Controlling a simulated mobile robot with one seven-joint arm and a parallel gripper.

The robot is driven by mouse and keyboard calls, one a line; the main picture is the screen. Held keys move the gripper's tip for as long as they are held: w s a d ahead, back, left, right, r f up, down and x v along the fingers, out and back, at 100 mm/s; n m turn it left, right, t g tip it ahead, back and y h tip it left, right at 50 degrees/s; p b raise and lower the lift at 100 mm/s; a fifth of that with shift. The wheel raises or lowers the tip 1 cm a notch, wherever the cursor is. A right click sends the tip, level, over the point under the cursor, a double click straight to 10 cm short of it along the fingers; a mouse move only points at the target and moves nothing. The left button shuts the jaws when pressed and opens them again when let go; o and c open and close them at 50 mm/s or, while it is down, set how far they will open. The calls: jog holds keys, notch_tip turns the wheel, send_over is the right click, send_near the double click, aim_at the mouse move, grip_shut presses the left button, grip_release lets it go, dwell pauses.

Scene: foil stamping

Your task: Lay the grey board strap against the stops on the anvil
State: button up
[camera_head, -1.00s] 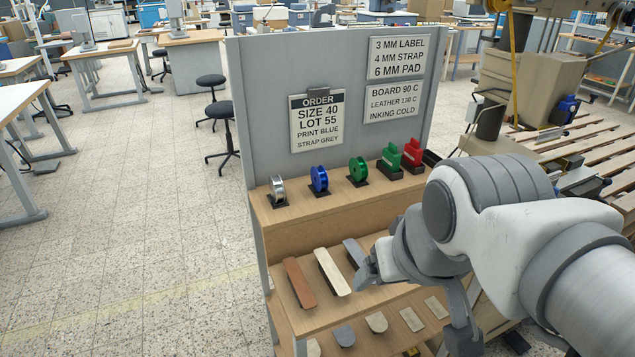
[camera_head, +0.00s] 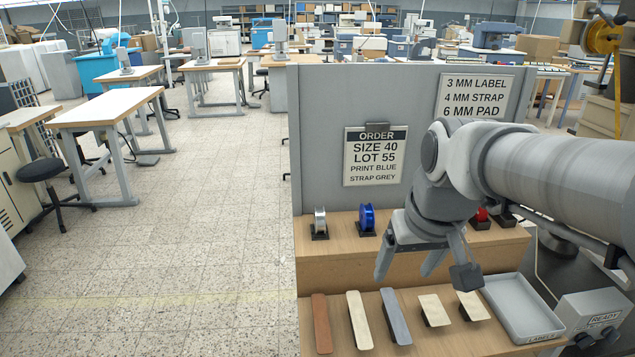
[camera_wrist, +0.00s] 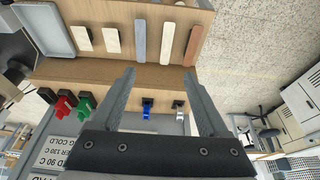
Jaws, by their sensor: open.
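The grey board strap (camera_head: 395,316) lies flat on the lower wooden shelf, at the right end of a row of three straps. It also shows in the wrist view (camera_wrist: 140,41). My gripper (camera_head: 425,272) is open and empty, above and behind the strap row in the head view. In the wrist view its fingers (camera_wrist: 160,75) are spread wide, with the grey strap beyond the tips and apart from them. I cannot make out the anvil or its stops in these frames.
A brown strap (camera_head: 321,324) and a cream strap (camera_head: 359,320) lie left of the grey one. Two cream pieces (camera_head: 434,310) and a grey LABELS tray (camera_head: 520,306) are to its right. Spools (camera_head: 366,219) stand on the upper step, below the order panel (camera_head: 375,156). A READY box (camera_head: 595,318) stands at right.

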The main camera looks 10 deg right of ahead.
jog(key=w+d+f+g+b, duration=0.1)
jog(key=w+d+f, duration=0.2)
jog(key=w+f, duration=0.15)
jog(key=w+d+f+g, duration=0.1)
jog(key=w+d+f, duration=0.2)
jog(key=w, duration=0.3)
jog(key=b, duration=0.1)
send_over(395, 314)
jog(key=f, duration=1.2)
jog(key=shift+s+d+f, duration=0.1)
jog(key=shift+s+d, duration=0.05)
jog(key=shift+s, duration=0.2)
jog(key=shift+w+f+b, duration=0.2)
jog(key=shift+f+b, duration=0.25)
jog(key=shift+f, duration=2.25)
grip_shut()
